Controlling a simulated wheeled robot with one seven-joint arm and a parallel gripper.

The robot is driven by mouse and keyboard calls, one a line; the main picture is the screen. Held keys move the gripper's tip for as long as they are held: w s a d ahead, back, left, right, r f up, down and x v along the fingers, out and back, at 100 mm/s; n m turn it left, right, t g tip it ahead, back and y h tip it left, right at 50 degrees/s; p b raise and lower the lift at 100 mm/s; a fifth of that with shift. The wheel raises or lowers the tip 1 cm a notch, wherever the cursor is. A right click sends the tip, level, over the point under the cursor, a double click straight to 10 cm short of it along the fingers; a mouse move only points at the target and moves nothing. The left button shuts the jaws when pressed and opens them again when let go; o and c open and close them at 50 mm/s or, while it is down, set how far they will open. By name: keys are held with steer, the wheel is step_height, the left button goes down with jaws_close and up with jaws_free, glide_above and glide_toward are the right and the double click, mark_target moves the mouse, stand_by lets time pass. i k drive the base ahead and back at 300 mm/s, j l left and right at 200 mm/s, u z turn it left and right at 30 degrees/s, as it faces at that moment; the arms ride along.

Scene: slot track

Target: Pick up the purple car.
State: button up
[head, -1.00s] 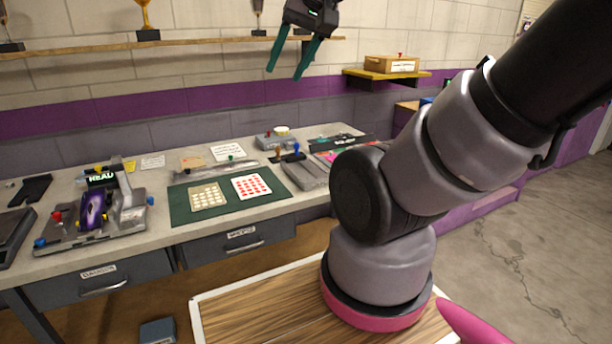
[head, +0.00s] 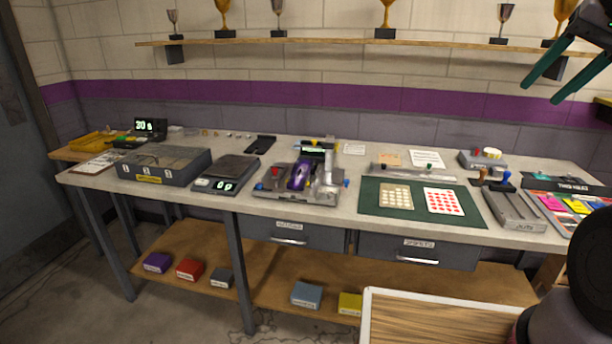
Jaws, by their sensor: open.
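The purple car (head: 300,174) sits in a grey fixture (head: 268,196) on the workbench, near the middle of the head view. A grey post stands just right of the car, and red, blue and yellow knobs are on the fixture around it. My gripper (head: 548,93) is at the upper right of the view, in front of the wall and well above the bench. Its two teal fingers are apart with nothing between them. It is far to the right of the car and higher than it.
Left of the fixture are a scale (head: 228,172) and a grey box (head: 160,178). Right of it lies a green mat (head: 460,212) with two cards. A trophy shelf (head: 330,43) runs above the bench. Small boxes lie on the lower shelf (head: 260,270).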

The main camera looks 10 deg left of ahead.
mark_target(303, 170)
steer(key=i+j, duration=0.2)
steer(key=j, duration=0.15)
steer(key=i+j, duration=0.45)
steer(key=j, duration=0.3)
steer(key=u, duration=0.05)
